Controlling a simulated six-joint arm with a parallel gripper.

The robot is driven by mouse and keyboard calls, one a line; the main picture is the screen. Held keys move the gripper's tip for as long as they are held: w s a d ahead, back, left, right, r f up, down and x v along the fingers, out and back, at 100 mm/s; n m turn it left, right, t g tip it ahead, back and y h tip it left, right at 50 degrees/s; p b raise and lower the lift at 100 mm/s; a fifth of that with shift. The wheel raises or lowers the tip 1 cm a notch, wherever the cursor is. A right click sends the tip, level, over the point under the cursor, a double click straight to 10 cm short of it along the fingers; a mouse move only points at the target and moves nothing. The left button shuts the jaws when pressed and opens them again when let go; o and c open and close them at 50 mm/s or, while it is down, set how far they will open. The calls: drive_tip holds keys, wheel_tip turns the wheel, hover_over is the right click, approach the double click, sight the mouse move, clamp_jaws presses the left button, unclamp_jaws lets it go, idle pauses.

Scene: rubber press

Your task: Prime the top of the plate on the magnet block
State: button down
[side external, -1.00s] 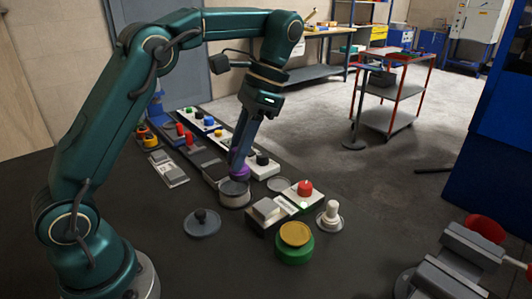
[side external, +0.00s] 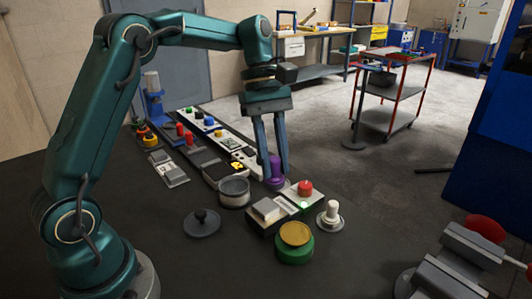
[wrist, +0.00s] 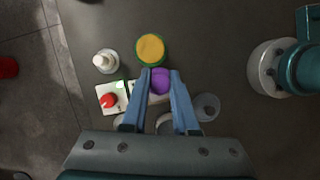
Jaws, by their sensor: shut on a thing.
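My gripper (side external: 272,178) points down and is shut on a purple piece (side external: 275,170), which also shows between the fingertips in the wrist view (wrist: 160,82). The purple piece is over or on the small round disc spot right of the grey round pot; I cannot tell whether it touches. A grey plate (side external: 267,208) lies on a dark block in front of the gripper, apparently the magnet block (side external: 262,223). The plate is partly behind a finger in the wrist view. The open grey pot (side external: 234,190) stands left of the gripper.
A red button on a white panel (side external: 305,189) adjoins the plate. A vise (side external: 470,250) is at right. Panels line the back left.

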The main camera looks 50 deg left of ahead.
drive_tip(key=shift+w+d+n+t, duration=0.1)
drive_tip(key=shift+w+n+t, duration=0.35)
drive_tip(key=shift+n, duration=0.65)
drive_tip(key=shift+a+f, duration=0.1)
drive_tip(key=shift+a, duration=0.1)
drive_tip(key=shift+s+f, duration=0.1)
drive_tip(key=shift+f, duration=3.05)
drive_tip(key=shift+a+f, duration=0.3)
drive_tip(key=shift+f, duration=0.4)
drive_tip(key=shift+s+a, duration=0.1)
drive_tip(key=shift+a, duration=2.55)
drive_tip(key=shift+d, duration=3)
drive_tip(key=shift+r, duration=4)
